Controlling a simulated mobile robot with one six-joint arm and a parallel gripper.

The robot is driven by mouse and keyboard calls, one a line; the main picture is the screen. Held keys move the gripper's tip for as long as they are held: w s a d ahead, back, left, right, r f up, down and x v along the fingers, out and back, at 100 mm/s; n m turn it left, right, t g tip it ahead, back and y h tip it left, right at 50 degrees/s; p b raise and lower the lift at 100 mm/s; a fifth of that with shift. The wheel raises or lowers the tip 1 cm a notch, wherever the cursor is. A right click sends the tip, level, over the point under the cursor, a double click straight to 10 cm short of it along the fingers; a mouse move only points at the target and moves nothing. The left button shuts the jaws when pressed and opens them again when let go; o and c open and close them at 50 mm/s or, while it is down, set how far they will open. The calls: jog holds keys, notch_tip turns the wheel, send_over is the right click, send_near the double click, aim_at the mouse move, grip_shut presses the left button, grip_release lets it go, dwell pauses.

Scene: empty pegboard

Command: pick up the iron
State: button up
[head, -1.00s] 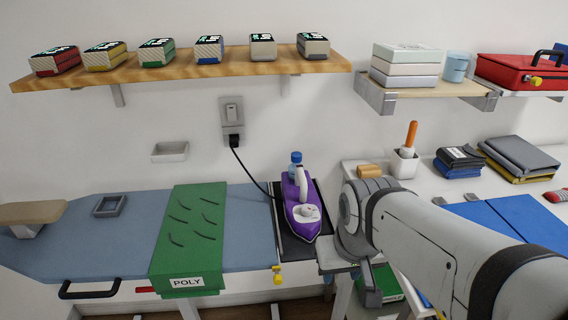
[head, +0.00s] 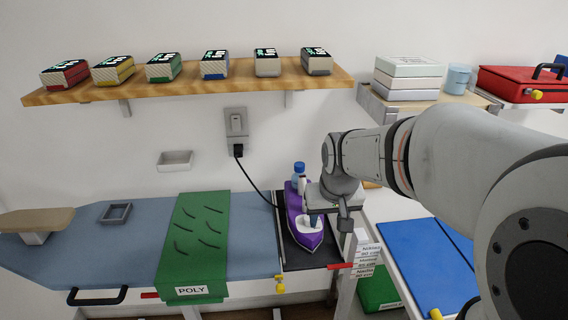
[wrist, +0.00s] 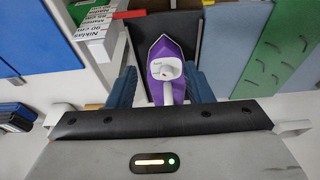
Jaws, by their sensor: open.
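The purple and white iron (head: 305,232) sits on a dark rest pad (head: 320,257) at the right end of the blue ironing board. Its black cord runs up to a wall outlet. My gripper (head: 326,220) is over the iron and hides part of its handle in the head view. In the wrist view, the iron (wrist: 167,70) shows between my two blue fingers, with its white handle pointing toward the gripper. The gripper (wrist: 163,86) is open and empty, with a gap on both sides of the handle. Whether the fingers reach down to handle height I cannot tell.
A green cloth labelled POLY (head: 196,240) lies on the ironing board (head: 90,235) left of the iron. The wall outlet (head: 237,125) and a wooden shelf (head: 190,85) with several small boxes are behind. A blue mat (head: 425,262) lies on the right table.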

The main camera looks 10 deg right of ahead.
jog(key=w+p, duration=0.3)
jog(key=w, duration=1)
jog(key=t+p, duration=0.1)
send_over(303, 187)
jog(key=s+d, duration=0.1)
jog(key=f, duration=0.3)
jog(key=shift+s+d+f, duration=0.1)
jog(key=shift+d+f, duration=0.1)
jog(key=shift+f, duration=0.15)
jog(key=shift+w+f, duration=0.45)
jog(key=shift+f, duration=0.15)
jog(key=shift+a+p+x, duration=0.2)
jog(key=shift+p+x, duration=0.45)
jog(key=shift+x, duration=1.05)
jog(key=shift+a+p+x, duration=0.15)
jog(key=shift+p+x, duration=0.5)
jog(key=shift+x, duration=1.05)
jog(key=shift+w, duration=0.15)
jog(key=shift+c, duration=0.4)
grip_shut()
